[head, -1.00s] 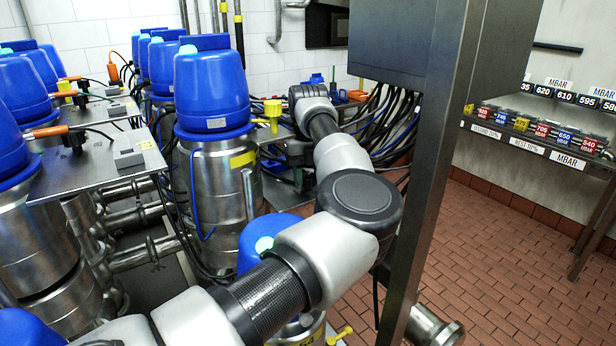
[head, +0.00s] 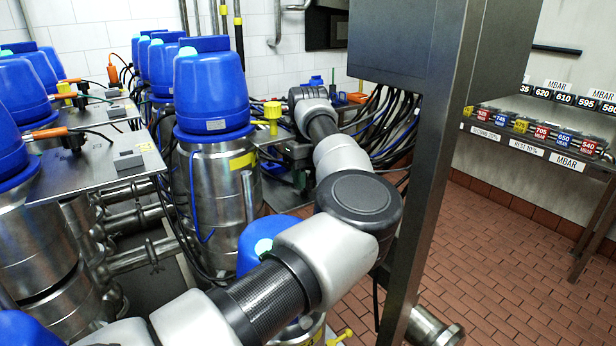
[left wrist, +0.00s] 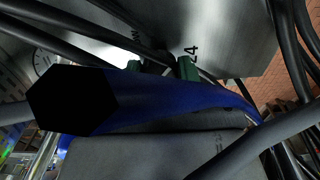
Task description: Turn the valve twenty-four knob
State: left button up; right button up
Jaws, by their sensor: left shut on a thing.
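My left gripper (left wrist: 160,69) shows in the left wrist view with two green fingertips close to a steel plate (left wrist: 225,30). The plate carries a printed 24 (left wrist: 191,50) just right of the fingertips. The fingertips are shut on a small dark part between them beside this label, the valve twenty-four knob; it is mostly hidden, so its angle cannot be read. In the head view my left arm reaches in to the wiring behind the post, and the gripper (head: 288,152) is dark and partly covered by cables and arm. My right gripper is not in view.
A blue curved tube (left wrist: 175,105) and several dark cables cross close around the gripper. A steel post (head: 432,190) and cabinet (head: 392,45) stand right of my arm. A blue-capped steel valve (head: 212,90) stands left of it. Brick floor (head: 500,270) is free at the right.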

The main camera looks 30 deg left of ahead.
aim_at(308, 177)
pick_arm(q)
jog(key=o, duration=0.9)
jog(key=shift+r, duration=0.1)
notch_tip(308, 177, up, 11)
jog(key=shift+f+b, duration=0.1)
jog(key=shift+b, duration=0.6)
